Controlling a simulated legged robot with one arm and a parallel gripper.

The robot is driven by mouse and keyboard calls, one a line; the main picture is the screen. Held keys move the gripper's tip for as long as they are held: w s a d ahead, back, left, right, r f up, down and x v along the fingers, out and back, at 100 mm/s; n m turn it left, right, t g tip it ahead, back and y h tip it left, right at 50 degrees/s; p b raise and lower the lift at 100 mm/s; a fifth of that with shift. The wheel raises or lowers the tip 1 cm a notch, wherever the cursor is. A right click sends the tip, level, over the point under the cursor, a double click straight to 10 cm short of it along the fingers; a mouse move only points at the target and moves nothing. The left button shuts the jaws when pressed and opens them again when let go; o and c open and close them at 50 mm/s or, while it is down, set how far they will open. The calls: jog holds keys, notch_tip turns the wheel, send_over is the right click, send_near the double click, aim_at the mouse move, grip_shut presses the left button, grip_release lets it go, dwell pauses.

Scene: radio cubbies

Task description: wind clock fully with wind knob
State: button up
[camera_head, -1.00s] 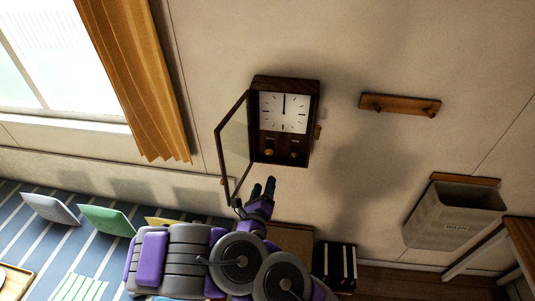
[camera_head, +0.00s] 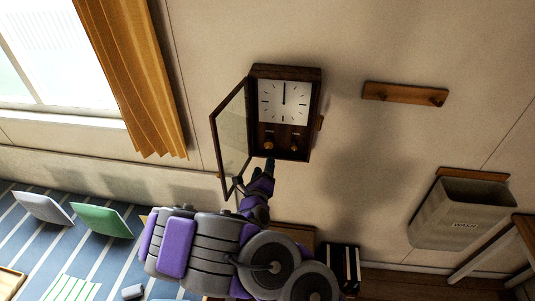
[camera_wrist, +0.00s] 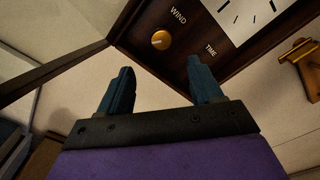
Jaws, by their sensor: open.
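A dark wooden wall clock (camera_head: 262,132) hangs on the wall with its glass door (camera_head: 233,133) swung open to the left. Its white face (camera_head: 284,102) shows both hands pointing up. The brass wind knob (camera_head: 269,145) is at the lower left under the face, and a second knob (camera_head: 294,147) is to its right. In the wrist view the wind knob (camera_wrist: 161,40) sits below the label WIND, with TIME lettered to the right. My gripper (camera_wrist: 160,85) is open and empty, below the wind knob and apart from it in that view. In the head view my gripper (camera_head: 268,170) is just below the clock.
A wooden peg rail (camera_head: 405,94) is on the wall to the right. A grey bin labelled WASH (camera_head: 458,215) hangs lower right. An orange curtain (camera_head: 130,75) and window are at left. The open door stands close left of my gripper.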

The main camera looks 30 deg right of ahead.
aim_at(269, 147)
jog(key=b+x, duration=0.1)
jog(key=x, duration=0.9)
jog(key=shift+d, duration=0.1)
jog(key=c, duration=1.1)
